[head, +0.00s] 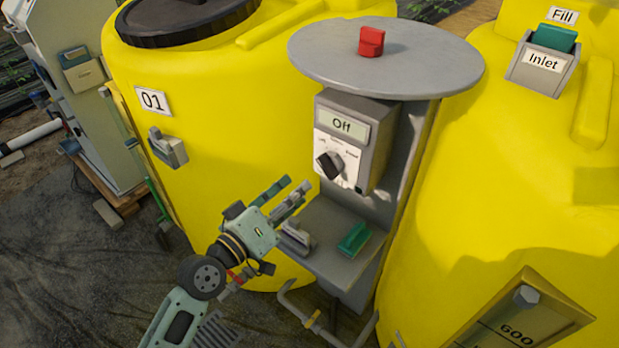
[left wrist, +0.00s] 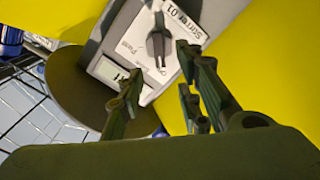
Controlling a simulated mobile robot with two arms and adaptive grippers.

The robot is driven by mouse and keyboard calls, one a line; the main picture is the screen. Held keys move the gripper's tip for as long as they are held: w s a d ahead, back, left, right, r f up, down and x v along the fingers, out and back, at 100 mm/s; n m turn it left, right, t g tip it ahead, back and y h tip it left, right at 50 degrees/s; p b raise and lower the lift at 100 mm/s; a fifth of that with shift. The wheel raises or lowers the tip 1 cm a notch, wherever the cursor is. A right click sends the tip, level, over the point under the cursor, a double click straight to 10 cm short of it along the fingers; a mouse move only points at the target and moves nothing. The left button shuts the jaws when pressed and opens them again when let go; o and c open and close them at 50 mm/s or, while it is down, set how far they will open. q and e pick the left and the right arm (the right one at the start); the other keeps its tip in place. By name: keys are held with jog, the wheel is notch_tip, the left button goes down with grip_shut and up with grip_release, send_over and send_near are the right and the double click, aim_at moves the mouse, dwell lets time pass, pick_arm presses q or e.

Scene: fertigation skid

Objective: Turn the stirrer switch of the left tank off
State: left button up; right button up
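The stirrer switch is a black rotary knob (head: 329,165) on the white front plate of a grey control box (head: 372,138) between the two yellow tanks. The box's display (head: 342,127) reads "Off". The left tank (head: 215,110) carries a label 01. In the left wrist view the knob (left wrist: 158,45) sits on a plate marked "Stirrer 01", beyond and between the fingers. My left gripper (head: 294,190) is open and empty, below and left of the knob and apart from it. Its fingers also show in the left wrist view (left wrist: 160,98). My right gripper is not in view.
A grey round plate with a red knob (head: 371,42) overhangs the box. Below, a shelf (head: 325,245) holds a grey lever part (head: 296,238) and a green one (head: 354,239). The right tank (head: 500,180) stands close beside the box. Open ground lies at lower left.

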pick_arm(q)
jog(key=shift+v, duration=1.6)
jog(key=a+f+g+y, duration=0.1)
jog(key=a+f+y, duration=0.2)
jog(key=f, duration=0.9)
jog(key=a+f+g+y, duration=0.2)
jog(key=a+f, duration=0.1)
jog(key=f, duration=0.8)
jog(key=s+a+f+g+y, duration=0.15)
jog(key=s+f, duration=0.25)
jog(key=f, duration=0.4)
jog(key=s+a+f+g+y, duration=0.1)
jog(key=s+a+f+g, duration=0.15)
jog(key=s+f, duration=0.45)
jog(key=s+a+f+m+g+y, duration=0.1)
jog(key=s+a+f+g, duration=0.1)
jog(key=s+f, duration=0.5)
jog(key=s+a+f+m+g+y, duration=0.1)
jog(key=s+a+f+m+g, duration=0.1)
jog(key=s+f, duration=0.6)
jog(key=s+a+f+m+g+y, duration=0.1)
jog(key=s+f, duration=0.6)
jog(key=s, duration=1)
jog(key=shift+s+a+g, duration=0.4)
jog(key=shift+a+g, duration=0.1)
jog(key=shift+g, duration=0.3)
